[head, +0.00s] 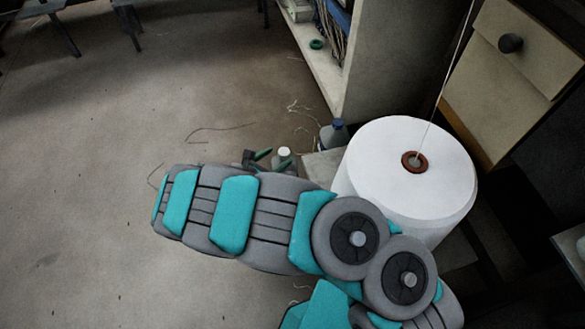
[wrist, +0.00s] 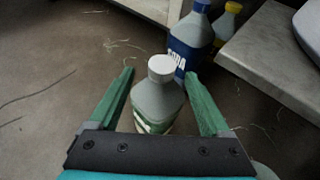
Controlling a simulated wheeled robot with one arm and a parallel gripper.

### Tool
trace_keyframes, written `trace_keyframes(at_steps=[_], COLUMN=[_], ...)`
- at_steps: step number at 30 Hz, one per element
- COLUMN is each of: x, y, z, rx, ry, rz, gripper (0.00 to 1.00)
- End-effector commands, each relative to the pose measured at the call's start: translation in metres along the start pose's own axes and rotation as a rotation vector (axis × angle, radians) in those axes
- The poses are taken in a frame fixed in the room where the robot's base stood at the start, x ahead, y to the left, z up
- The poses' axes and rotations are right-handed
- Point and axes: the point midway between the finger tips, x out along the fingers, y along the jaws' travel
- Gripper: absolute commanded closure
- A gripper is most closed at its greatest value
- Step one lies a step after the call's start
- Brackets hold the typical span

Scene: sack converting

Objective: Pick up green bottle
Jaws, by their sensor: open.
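The green bottle (wrist: 157,104) is a grey bottle with a white cap and a green-and-white label. It stands upright on the floor in the wrist view. My gripper (wrist: 160,74) is open, its green fingers on either side of the bottle in the picture, with gaps showing at both sides. I cannot tell whether the fingertips reach down to the bottle's depth. In the head view the white-capped bottle (head: 285,156) shows just beyond my arm, beside the green fingers of my gripper (head: 258,160); its lower part is hidden by the arm.
A blue-labelled soda bottle (wrist: 189,45) stands close behind the green bottle, with a yellow-capped bottle (wrist: 227,22) farther back. A grey slab (wrist: 268,55) is at right. A large white thread roll (head: 400,180) stands right of my arm. Floor at left is mostly clear, with loose threads.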

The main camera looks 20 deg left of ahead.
Motion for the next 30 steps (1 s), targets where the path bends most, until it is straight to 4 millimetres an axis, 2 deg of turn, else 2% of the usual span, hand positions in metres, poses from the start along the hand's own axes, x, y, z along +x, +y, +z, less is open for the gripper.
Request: trace_keyframes(at_steps=[18, 26, 30], x=[0.071, 0.074, 0.074], y=[-0.003, -0.002, -0.002], z=[0.003, 0.004, 0.004], rx=[0.0, 0.001, 0.001], ry=[0.002, 0.001, 0.001], rz=[-0.002, 0.0, 0.0], gripper=[0.19, 0.19, 0.31])
